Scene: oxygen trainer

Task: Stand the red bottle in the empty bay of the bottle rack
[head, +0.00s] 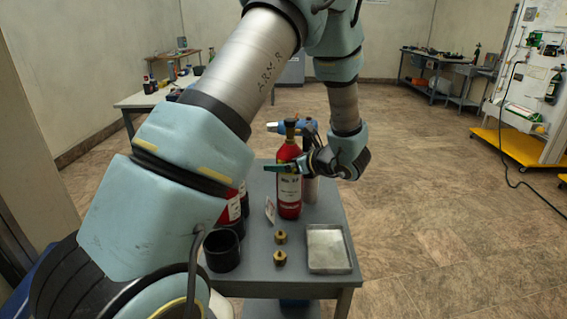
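The red bottle (289,201), with a white label and dark valve top, is upright over the grey table. My gripper (284,168) comes from the right at the bottle's upper part. One green-tipped finger crosses in front of the bottle; the other is hidden, so its grip on the bottle cannot be told. An empty black round cup (222,252), seemingly a bay of the bottle rack, is at the table's left front. More red bottles (232,208) stand just behind it, partly hidden by my arm, as is most of the rack.
A white card (270,210) stands left of the bottle's base. Two brass fittings (281,238) and a shallow metal tray (328,268) are at the front. A silvery cylinder (311,190) and a blue-topped item (290,126) are behind the bottle. Bare tabletop shows between cup and fittings.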

